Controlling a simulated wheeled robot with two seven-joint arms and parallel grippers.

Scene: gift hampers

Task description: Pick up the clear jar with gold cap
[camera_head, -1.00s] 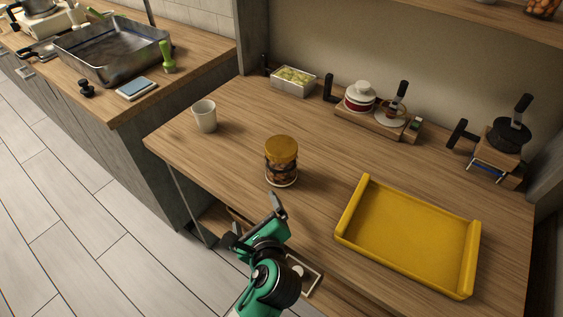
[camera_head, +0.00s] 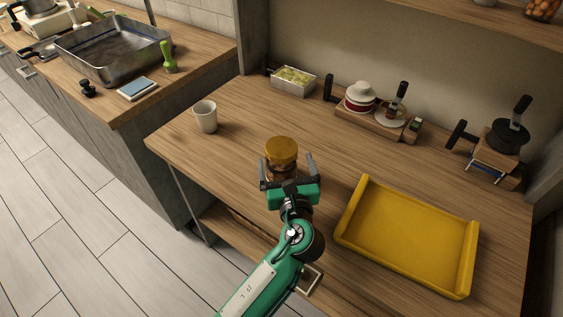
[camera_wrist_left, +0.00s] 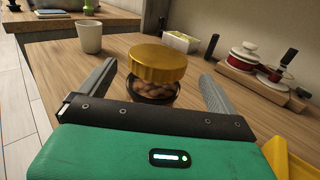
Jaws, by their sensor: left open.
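The clear jar with gold cap (camera_head: 282,152) stands upright on the wooden table, with brownish contents inside. It also shows in the left wrist view (camera_wrist_left: 157,68), where its lower part is hidden behind my gripper body. My left gripper (camera_head: 287,168) is open, with one finger on each side of the jar. In the wrist view the fingers of my left gripper (camera_wrist_left: 160,82) show a gap on both sides of the jar. I cannot tell whether either finger touches it. My right gripper is not in view.
A yellow tray (camera_head: 361,190) lies right of the jar. A white cup (camera_head: 205,116) stands to the left near the table edge. A food box (camera_head: 293,82), a wooden rack with dishes (camera_head: 372,123) and a black pan (camera_head: 508,136) stand along the back. The table behind the jar is clear.

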